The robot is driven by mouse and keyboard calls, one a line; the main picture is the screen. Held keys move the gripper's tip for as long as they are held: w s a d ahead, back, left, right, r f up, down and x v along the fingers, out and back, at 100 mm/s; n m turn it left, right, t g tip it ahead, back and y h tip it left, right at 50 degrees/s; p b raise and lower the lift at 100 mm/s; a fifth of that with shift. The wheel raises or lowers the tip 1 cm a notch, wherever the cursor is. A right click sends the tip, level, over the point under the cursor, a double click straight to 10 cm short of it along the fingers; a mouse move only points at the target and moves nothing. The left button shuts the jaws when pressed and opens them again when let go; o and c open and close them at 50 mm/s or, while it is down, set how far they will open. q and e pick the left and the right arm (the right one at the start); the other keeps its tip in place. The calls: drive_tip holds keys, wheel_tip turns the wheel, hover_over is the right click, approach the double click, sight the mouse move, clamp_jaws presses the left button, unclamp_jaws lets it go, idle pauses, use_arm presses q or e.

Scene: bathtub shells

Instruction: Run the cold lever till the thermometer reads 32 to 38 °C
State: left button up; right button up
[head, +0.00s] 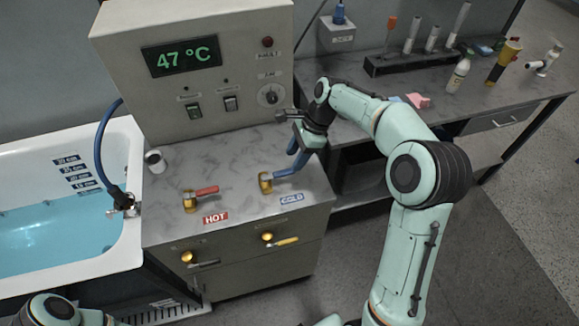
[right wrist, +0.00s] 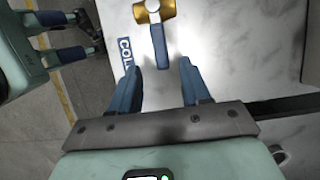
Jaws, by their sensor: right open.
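The thermometer display (head: 181,57) on the grey panel reads 47 °C in green. The cold lever (head: 288,171) is a blue handle on a brass valve, behind the COLD label (head: 292,198); it points right, away from its valve. In the right wrist view the cold lever (right wrist: 159,48) points down toward the gap between my fingers. My right gripper (head: 299,149) is open just above the lever's free end, with nothing held; its blue fingers (right wrist: 160,82) are apart. My left gripper (right wrist: 86,33) shows at the upper left of the right wrist view, its fingers apart.
The red hot lever (head: 206,190) on its brass valve stands left of the cold one. A tub (head: 128,245) with blue water is at the left, with a hose at its rim. A white cup (head: 155,161) stands on the counter. A side bench (head: 460,105) holds tubes and bottles.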

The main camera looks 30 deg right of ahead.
sight(287, 170)
drive_tip(key=shift+x, duration=2.4)
drive_tip(key=shift+w, duration=0.1)
clamp_jaws()
